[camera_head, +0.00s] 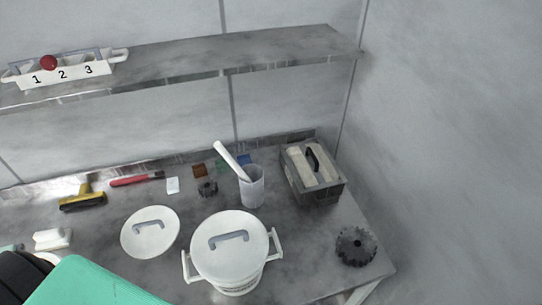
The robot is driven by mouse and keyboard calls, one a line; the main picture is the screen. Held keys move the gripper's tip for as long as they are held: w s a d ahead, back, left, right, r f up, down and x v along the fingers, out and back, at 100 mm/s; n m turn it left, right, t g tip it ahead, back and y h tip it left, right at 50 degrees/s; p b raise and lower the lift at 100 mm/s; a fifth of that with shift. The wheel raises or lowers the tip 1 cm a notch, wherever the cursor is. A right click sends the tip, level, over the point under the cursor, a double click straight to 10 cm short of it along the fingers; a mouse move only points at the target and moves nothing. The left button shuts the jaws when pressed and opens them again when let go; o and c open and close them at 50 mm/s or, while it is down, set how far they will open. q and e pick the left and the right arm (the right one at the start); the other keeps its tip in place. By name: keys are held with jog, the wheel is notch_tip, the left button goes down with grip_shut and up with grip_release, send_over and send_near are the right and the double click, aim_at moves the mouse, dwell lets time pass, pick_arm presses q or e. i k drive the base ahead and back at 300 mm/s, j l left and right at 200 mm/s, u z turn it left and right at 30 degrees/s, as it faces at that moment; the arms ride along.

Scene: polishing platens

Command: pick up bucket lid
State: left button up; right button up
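A white bucket (228,282) with two side handles stands near the front of the table. A round white lid (230,258) with a grey handle sits on top of it. Another round white lid (148,243), smaller in the picture and also with a grey handle, lies on the table just left of the bucket. I cannot make out gripper fingers in the head view. Large teal and dark shapes at the bottom left look like parts of my arm; no gripper is seen at either lid.
A clear beaker (252,190) holding a white stick, a grey box (318,189) and a dark toothed disc (356,247) stand on the table. A yellow-and-black brush (83,199) and red tool (137,180) lie at left. A shelf (200,62) with a numbered tray (65,73) is above.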

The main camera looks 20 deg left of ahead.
aim_at(148, 233)
jog(key=u, duration=2.75)
